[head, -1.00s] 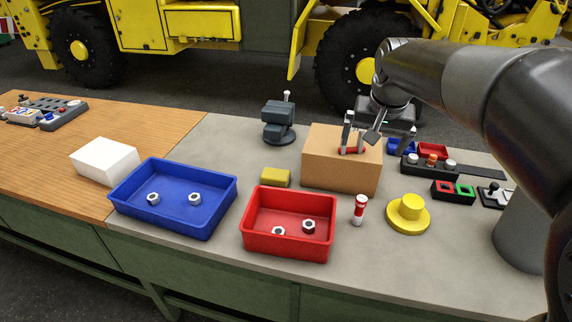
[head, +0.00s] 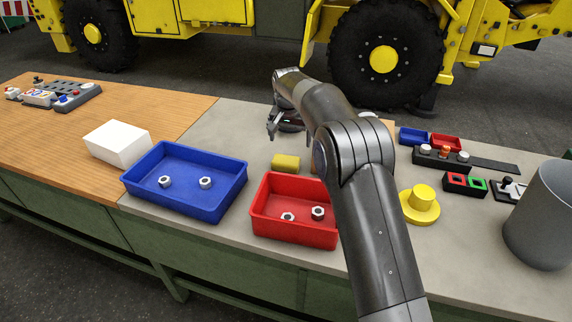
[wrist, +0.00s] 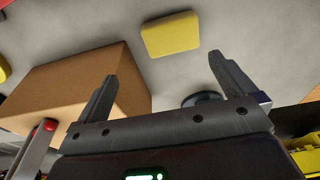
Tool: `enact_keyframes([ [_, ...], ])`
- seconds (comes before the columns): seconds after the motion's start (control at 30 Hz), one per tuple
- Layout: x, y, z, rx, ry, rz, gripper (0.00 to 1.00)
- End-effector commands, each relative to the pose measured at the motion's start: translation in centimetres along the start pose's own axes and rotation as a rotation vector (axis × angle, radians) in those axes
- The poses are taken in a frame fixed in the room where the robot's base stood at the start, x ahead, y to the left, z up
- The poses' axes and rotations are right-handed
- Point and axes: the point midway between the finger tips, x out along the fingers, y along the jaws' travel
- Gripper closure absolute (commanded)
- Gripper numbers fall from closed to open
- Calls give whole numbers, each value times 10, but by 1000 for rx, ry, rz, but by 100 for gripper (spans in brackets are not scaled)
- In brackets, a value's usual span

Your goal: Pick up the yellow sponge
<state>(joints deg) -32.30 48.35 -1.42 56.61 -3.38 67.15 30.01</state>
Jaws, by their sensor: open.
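The yellow sponge (head: 286,163) lies on the grey tabletop behind the red tray. It also shows in the wrist view (wrist: 171,34), flat on the table, beyond my fingertips. My gripper (head: 272,124) is open and empty, above the table behind the sponge. In the wrist view my gripper (wrist: 163,66) has its two fingers wide apart, with the sponge ahead of the gap and not touched.
A cardboard box (wrist: 85,85) stands beside the sponge, mostly hidden by my arm in the head view. The red tray (head: 293,232) and blue tray (head: 185,204) hold nuts. A white block (head: 117,143) and a yellow stepped disc (head: 421,205) stand on either side.

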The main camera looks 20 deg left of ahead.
Motion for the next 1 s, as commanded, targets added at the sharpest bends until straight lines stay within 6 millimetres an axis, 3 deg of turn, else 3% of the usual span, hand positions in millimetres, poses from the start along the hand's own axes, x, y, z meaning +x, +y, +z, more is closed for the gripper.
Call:
enact_keyframes([
  [0.2,22,-18,0,-3,-6,3,0],
  [1.0,115,-20,-7,-3,-9,4,0],
])
